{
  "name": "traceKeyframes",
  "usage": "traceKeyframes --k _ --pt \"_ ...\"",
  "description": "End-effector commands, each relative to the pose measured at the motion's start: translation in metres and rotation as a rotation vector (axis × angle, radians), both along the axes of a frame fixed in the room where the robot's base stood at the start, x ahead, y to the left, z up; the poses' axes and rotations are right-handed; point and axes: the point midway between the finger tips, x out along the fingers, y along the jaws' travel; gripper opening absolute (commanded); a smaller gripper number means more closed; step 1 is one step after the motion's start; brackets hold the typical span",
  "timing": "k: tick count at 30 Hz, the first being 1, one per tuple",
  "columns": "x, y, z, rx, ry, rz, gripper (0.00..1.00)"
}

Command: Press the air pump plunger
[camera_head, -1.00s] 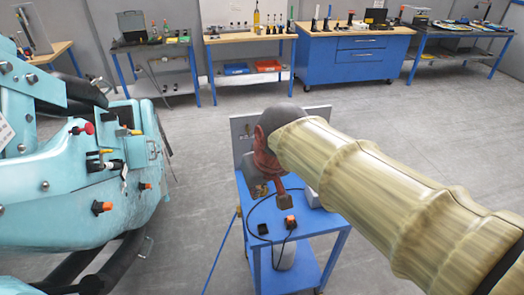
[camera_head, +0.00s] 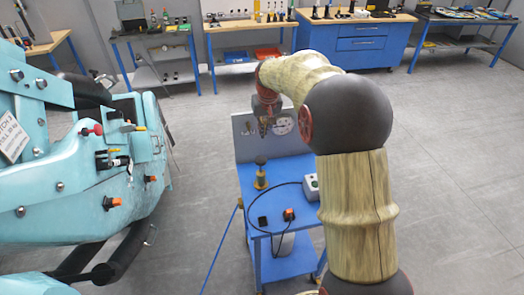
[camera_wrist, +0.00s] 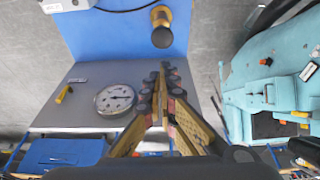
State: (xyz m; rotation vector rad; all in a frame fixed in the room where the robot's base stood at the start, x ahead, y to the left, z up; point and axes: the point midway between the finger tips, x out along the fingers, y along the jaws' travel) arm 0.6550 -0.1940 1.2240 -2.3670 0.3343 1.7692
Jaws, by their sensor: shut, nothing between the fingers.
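The air pump stands upright on the blue cart (camera_head: 313,214), a brass-yellow body (camera_head: 260,181) topped by a dark round plunger knob (camera_head: 261,160). In the wrist view the knob (camera_wrist: 162,38) sits in front of the brass body (camera_wrist: 160,16). My gripper (camera_head: 264,132) is above and behind the pump in the head view, near the cart's grey back panel. In the wrist view my gripper's fingers (camera_wrist: 165,68) meet at the tips, with nothing between them. The tips appear just below the knob in that picture, apart from it.
A pressure gauge (camera_wrist: 115,99) is on the grey panel (camera_wrist: 80,85). A grey box (camera_head: 311,187), an orange-topped switch (camera_head: 289,214) and a black cable share the cart top. A turquoise coaster train (camera_head: 80,175) stands left. Workbenches line the back wall; the floor at right is clear.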

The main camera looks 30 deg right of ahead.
Motion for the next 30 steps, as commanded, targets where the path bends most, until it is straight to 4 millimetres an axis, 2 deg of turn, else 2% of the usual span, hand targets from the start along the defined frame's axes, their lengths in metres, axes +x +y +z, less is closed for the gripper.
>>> traceKeyframes --k 5,10,24,30 --pt "0.000 0.000 -0.002 0.000 0.000 0.000 0.00" --pt "0.004 -0.001 -0.017 0.000 0.001 0.000 0.00" --pt "0.027 -0.007 -0.102 0.000 0.002 0.001 0.00" --pt "0.027 -0.007 -0.127 0.000 0.000 0.001 0.00"
